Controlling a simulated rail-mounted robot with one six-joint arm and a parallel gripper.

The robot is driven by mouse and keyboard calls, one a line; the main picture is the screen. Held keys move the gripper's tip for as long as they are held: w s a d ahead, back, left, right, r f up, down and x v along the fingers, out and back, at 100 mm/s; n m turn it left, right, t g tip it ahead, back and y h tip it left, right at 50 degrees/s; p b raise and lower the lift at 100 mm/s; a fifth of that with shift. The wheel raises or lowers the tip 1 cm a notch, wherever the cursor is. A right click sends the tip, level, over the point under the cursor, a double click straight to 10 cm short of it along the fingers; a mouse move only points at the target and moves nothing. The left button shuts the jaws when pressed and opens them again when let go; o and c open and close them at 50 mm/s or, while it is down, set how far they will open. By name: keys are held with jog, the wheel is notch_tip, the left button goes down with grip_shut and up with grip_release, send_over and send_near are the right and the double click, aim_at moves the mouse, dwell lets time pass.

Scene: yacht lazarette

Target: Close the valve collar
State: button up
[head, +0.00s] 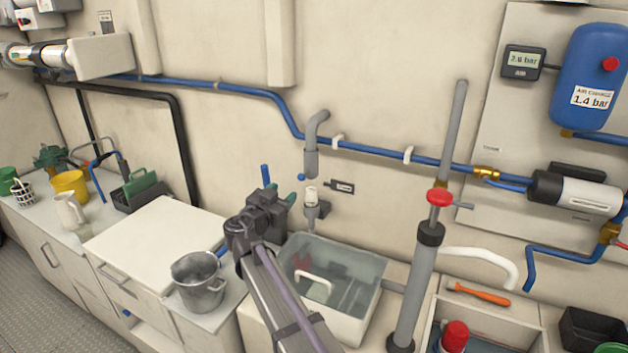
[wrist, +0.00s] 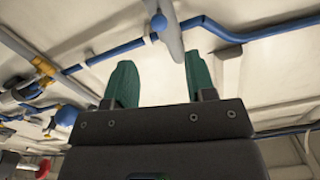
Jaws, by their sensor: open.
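My gripper (head: 288,201) is in front of the wall, above the sink basin. In the wrist view its two green fingers (wrist: 161,80) are apart, with nothing between them. The wrist view shows a grey pipe (wrist: 172,35) with a blue knob (wrist: 159,22) beyond the fingertips, not gripped. A standing grey pipe (head: 414,290) has a black collar (head: 430,233) and a red knob (head: 440,197). I cannot tell which part is the valve collar.
A basin of water (head: 358,320) is below my gripper. A metal pot (head: 198,282) stands on the counter to the left. A blue pipe (head: 375,149) runs along the wall. An orange-handled tool (head: 478,292) lies at the right. The white counter lid (head: 150,240) is clear.

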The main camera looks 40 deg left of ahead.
aim_at(300, 178)
jog(key=w, duration=0.3)
jog(key=w+a, duration=0.1)
jog(key=w, duration=0.3)
jog(key=w+a, duration=0.1)
jog(key=w, duration=0.2)
jog(key=shift+w, duration=0.25)
grip_shut()
